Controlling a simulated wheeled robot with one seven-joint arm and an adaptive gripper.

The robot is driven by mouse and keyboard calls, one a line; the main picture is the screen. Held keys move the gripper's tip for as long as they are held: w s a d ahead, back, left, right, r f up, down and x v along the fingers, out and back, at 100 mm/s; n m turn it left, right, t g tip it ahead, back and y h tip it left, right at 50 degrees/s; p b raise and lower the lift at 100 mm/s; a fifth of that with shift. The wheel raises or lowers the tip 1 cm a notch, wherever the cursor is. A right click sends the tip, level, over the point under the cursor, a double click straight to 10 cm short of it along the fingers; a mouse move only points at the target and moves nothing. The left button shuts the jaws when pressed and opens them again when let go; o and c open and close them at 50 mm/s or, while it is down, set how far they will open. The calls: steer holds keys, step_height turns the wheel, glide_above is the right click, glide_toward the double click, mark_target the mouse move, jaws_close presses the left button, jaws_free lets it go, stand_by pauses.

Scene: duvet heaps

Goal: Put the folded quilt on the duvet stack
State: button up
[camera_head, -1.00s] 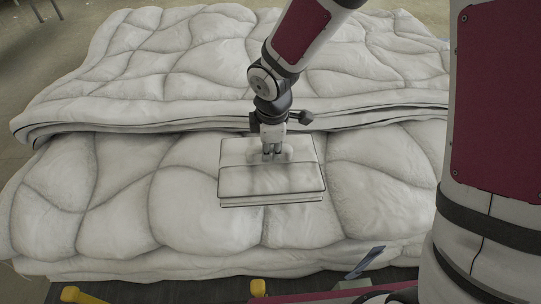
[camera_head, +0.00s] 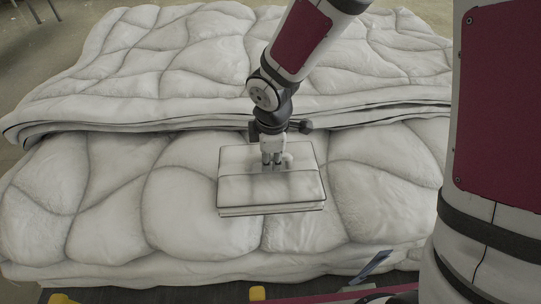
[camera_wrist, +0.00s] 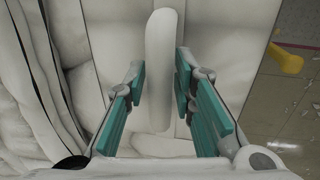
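The folded quilt (camera_head: 270,189) is a flat, pale square pad with dark edging and a rounded white handle. It appears over the near part of the puffy white duvet stack (camera_head: 110,190). I cannot tell whether it touches the duvet below. In the head view my gripper (camera_head: 271,163) points down at the quilt's middle. In the wrist view its teal fingers lie close along both sides of the white handle (camera_wrist: 163,70), seemingly shut on it. The handle's underside is hidden.
A folded upper duvet layer (camera_head: 160,60) rises behind the quilt with a dark-edged fold. Yellow knobs (camera_head: 257,293) and a blue flat piece (camera_head: 372,265) show at the front edge. Bare floor lies at far left.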

mark_target(272, 176)
steer(key=shift+o, duration=0.2)
step_height(272, 176, up, 12)
steer(key=s+p, duration=0.2)
steer(key=p, duration=0.1)
steer(key=shift+s, duration=0.15)
steer(key=shift+d+r, duration=0.1)
steer(key=shift+r, duration=0.05)
steer(key=s+d+r+m+h, duration=0.1)
steer(key=s+d+r+m, duration=0.4)
steer(key=d+r, duration=0.15)
steer(key=s+d+r+m, duration=0.2)
steer(key=s+d+m, duration=0.2)
steer(key=s+m, duration=0.2)
steer(key=s+d+r+m+t+y, duration=0.1)
steer(key=s+d+r+m, duration=0.2)
steer(key=s, duration=0.8)
steer(key=d+m, duration=0.2)
steer(key=m, duration=0.2)
steer(key=shift+r, duration=0.2)
steer(key=shift+s+r+t+p, duration=0.15)
steer(key=shift+r+t+p, duration=0.35)
steer(key=shift+r+p, duration=1.15)
